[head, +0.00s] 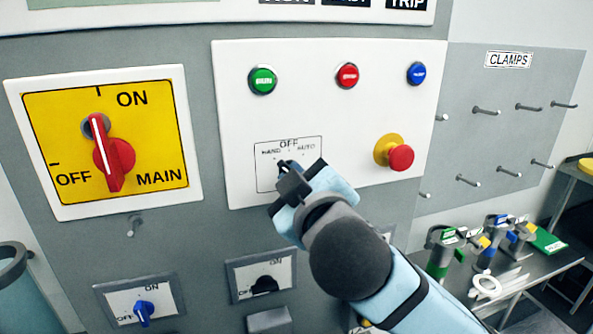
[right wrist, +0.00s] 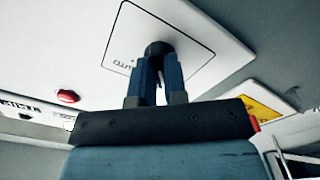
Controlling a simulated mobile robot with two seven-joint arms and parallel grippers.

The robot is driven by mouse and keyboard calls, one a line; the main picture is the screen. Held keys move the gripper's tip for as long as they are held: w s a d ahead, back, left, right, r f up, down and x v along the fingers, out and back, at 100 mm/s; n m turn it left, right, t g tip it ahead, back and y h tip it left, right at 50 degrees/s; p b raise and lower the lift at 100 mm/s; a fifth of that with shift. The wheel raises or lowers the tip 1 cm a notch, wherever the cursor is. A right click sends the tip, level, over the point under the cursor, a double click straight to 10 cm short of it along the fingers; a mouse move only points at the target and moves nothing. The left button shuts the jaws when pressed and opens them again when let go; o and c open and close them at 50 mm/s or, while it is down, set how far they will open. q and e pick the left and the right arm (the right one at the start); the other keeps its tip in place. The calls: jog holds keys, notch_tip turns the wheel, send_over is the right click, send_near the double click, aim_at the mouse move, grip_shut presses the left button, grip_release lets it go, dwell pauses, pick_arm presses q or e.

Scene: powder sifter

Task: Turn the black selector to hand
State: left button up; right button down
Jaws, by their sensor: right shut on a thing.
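The selector's plate (head: 265,180) is on the white panel, with HAND at left, OFF at top and AUTO at right. My right gripper (head: 289,172) is at this plate and covers the selector in the head view. In the right wrist view the black selector (right wrist: 157,48) shows as a round dark knob on the outlined plate. My right gripper (right wrist: 158,72) has its two blue-grey fingers shut on it, one on each side. Which mark the selector points to is hidden. My left gripper is not in view.
Green (head: 263,80), red (head: 347,75) and blue (head: 416,73) buttons sit above the plate. A red emergency knob (head: 401,157) juts out at right. The red main switch (head: 115,160) is at left. Below are a blue knob (head: 143,310) and a black knob (head: 264,285).

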jog(key=shift+r+n, duration=0.1)
jog(key=shift+n, duration=0.4)
jog(key=c, duration=1.2)
grip_release()
jog(key=shift+w, duration=0.15)
jog(key=shift+o, duration=0.2)
